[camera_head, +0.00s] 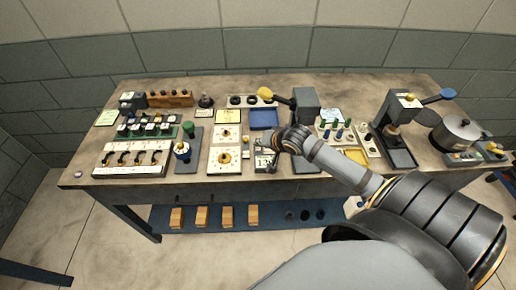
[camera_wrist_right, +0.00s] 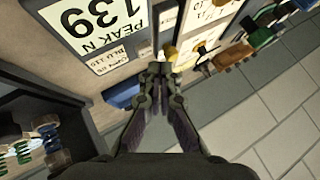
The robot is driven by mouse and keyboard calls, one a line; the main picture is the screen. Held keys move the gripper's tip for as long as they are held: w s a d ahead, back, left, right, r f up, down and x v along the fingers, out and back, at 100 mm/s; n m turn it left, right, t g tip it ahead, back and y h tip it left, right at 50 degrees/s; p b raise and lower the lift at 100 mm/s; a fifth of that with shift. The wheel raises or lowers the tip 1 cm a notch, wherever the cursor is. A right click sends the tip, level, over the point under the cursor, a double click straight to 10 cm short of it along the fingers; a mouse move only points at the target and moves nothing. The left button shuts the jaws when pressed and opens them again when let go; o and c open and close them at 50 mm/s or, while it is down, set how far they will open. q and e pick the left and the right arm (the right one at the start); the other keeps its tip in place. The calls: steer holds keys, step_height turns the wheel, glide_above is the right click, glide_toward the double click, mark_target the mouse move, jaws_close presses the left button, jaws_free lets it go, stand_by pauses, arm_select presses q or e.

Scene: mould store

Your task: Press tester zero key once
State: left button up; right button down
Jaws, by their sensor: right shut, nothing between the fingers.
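The tester shows in the right wrist view as a panel with a display (camera_wrist_right: 100,22) reading 139 above PEAK N, upside down in the picture. In the head view my right gripper (camera_head: 272,148) is at the front middle of the bench, over the tester area, and hides part of it. In the right wrist view the fingers of my right gripper (camera_wrist_right: 160,72) are together and empty, beside the display. A small yellow part (camera_wrist_right: 170,52) shows just past the fingertips; whether they touch it I cannot tell. The zero key cannot be made out. My left gripper is not in view.
White panels with yellow knobs (camera_head: 225,157) lie left of the gripper. A blue tray (camera_head: 263,119) is behind it. A dark press (camera_head: 395,140) and a metal pot (camera_head: 457,132) stand at the right. Several switch units (camera_head: 133,158) fill the left.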

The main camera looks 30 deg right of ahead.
mark_target(260, 150)
steer(key=shift+f, duration=0.1)
steer(key=shift+f, duration=0.3)
steer(key=shift+f, duration=0.5)
stand_by(0.5)
steer(key=shift+r, duration=0.15)
steer(key=shift+r+p, duration=0.75)
steer(key=shift+p, duration=0.5)
step_height(260, 150, up, 5)
steer(key=p, duration=0.6)
steer(key=shift+r, duration=0.1)
